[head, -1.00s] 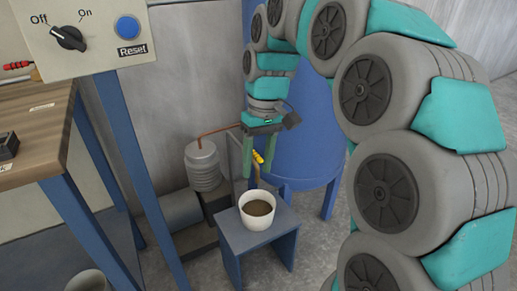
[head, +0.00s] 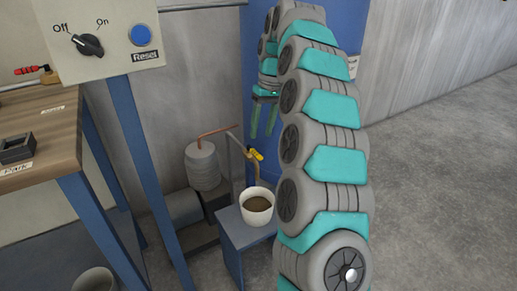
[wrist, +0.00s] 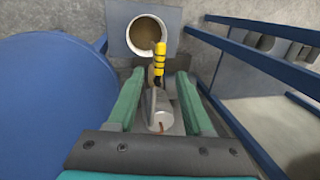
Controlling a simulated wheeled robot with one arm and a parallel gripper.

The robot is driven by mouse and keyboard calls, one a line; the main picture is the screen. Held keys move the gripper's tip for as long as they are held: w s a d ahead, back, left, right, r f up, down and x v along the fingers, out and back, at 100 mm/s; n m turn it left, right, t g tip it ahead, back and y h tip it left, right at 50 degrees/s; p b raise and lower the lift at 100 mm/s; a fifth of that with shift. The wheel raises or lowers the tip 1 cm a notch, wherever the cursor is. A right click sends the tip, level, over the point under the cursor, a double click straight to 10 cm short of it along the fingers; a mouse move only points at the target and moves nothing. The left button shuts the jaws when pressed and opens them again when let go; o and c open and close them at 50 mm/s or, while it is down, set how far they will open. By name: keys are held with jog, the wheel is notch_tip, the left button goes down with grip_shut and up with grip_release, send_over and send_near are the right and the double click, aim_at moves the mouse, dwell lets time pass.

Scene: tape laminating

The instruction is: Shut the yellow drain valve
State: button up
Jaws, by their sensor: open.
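The yellow drain valve handle (head: 256,155) sits on a copper pipe in the head view, above a white bucket (head: 257,218) with brown liquid in it. In the wrist view the handle (wrist: 159,58) is yellow with dark bands and points toward the bucket (wrist: 148,22). My gripper (head: 263,136) is open and empty, its two green fingers pointing down. In the head view its fingertips are just above and beside the handle. In the wrist view the handle lies beyond the gap between the fingers (wrist: 155,75), and no finger visibly touches it.
The bucket stands on a small blue-grey stool (head: 232,224). A grey ribbed cylinder (head: 201,166) and a blue tank (head: 352,25) are close by. A wooden workbench (head: 45,140) and a control panel (head: 105,40) are at left. Open floor (head: 440,190) lies at right.

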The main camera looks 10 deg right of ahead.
aim_at(256, 154)
jog(key=shift+s+a+f, duration=0.1)
jog(key=shift+a+f, duration=0.1)
jog(key=shift+f, duration=0.85)
jog(key=shift+s+a+f, duration=0.1)
jog(key=shift+a+f, duration=0.1)
jog(key=shift+f, duration=0.9)
jog(key=shift+a+f, duration=0.2)
jog(key=shift+f, duration=0.85)
grip_shut()
